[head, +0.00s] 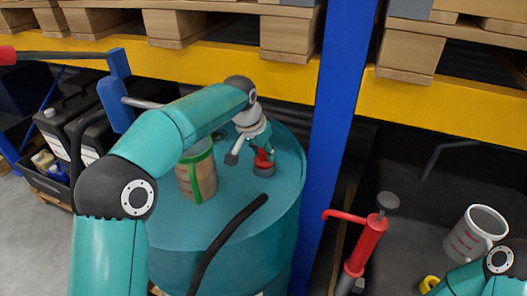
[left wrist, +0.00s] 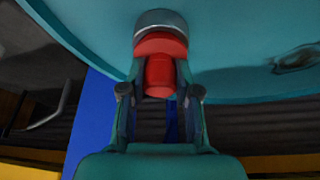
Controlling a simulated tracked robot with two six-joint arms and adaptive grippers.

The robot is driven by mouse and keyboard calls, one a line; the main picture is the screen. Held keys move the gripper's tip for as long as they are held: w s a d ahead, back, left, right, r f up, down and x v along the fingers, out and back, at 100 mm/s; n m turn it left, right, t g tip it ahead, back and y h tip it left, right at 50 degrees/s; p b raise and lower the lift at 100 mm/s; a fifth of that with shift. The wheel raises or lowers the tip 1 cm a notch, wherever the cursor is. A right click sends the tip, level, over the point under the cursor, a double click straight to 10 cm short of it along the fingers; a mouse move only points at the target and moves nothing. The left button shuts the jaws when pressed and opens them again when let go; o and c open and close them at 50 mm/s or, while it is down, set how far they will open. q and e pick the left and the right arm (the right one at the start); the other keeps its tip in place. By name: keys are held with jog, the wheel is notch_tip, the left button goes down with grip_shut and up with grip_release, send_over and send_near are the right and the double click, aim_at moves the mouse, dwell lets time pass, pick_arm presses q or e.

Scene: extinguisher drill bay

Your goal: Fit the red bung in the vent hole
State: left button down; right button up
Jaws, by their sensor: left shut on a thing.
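The red bung (head: 263,158) is between the fingers of my left gripper (head: 258,156), which is shut on it above the teal drum (head: 285,192). A short grey collar (head: 264,170) stands on the drum top directly under the bung. In the left wrist view the bung (left wrist: 159,75) is between the fingertips (left wrist: 160,92), its wider red part against the grey collar (left wrist: 160,22). The collar hides the vent hole, and I cannot tell how deep the bung sits. My right gripper is out of view; only part of my right arm shows at lower right.
A brown tub with green straps (head: 197,173) stands on the drum, left of the gripper. A black hose (head: 225,240) crosses the drum front. A blue post (head: 340,130) rises close at right. Beyond it are a red hand pump (head: 366,246) and a white jug (head: 474,236).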

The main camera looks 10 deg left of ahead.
pick_arm(q)
jog(key=shift+f, duration=0.35)
dwell(0.4)
jog(key=c, duration=0.7)
grip_release()
jog(key=shift+c, duration=0.2)
jog(key=p+v, duration=0.4)
jog(key=v, duration=0.5)
jog(key=shift+s, duration=0.1)
dwell(0.7)
